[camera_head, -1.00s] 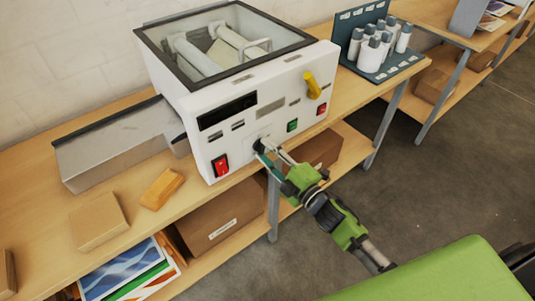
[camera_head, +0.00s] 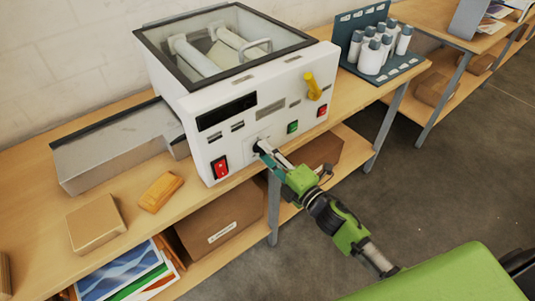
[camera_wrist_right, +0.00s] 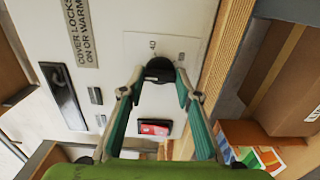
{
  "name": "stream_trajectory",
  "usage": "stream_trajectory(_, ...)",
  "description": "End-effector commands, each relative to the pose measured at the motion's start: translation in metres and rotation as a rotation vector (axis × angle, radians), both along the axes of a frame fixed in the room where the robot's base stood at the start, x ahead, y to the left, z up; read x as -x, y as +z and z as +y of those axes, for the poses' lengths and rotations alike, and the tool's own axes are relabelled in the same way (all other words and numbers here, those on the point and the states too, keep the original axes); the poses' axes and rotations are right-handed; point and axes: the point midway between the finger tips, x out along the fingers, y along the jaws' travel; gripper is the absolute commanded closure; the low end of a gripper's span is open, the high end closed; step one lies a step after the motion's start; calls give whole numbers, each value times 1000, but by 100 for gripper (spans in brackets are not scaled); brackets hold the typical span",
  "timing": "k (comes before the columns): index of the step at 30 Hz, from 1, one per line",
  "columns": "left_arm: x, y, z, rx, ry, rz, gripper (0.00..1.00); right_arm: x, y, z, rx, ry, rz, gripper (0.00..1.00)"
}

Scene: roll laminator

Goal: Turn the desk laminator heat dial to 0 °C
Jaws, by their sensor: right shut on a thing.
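The laminator (camera_head: 290,120) is a white box with a dark-framed clear lid, standing on the wooden bench. My right gripper (camera_head: 260,149) reaches the knob from the front right in the head view. In the right wrist view its two fingers (camera_wrist_right: 159,78) are shut on the knob from both sides. The knob is mostly hidden by the fingers in the head view. My left gripper is not in view.

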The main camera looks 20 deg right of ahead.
Motion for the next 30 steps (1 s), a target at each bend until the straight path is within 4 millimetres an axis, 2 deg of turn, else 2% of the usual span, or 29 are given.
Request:
stream_trajectory(3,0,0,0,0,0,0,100,0,-1,0,5,0,1,91)
stream_trajectory(4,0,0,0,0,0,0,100,0,-2,0,5,0,1,67)
stream_trajectory(6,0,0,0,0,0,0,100,0,-1,0,5,0,1,53)
stream_trajectory(15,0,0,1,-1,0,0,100,0,0,0,2,0,0,53)
stream_trajectory(19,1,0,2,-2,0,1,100,6,-1,-3,2,0,2,53)
stream_trajectory(23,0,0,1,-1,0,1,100,24,-2,-8,2,1,3,53)
stream_trajectory(30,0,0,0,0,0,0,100,71,-2,-25,3,0,4,53)
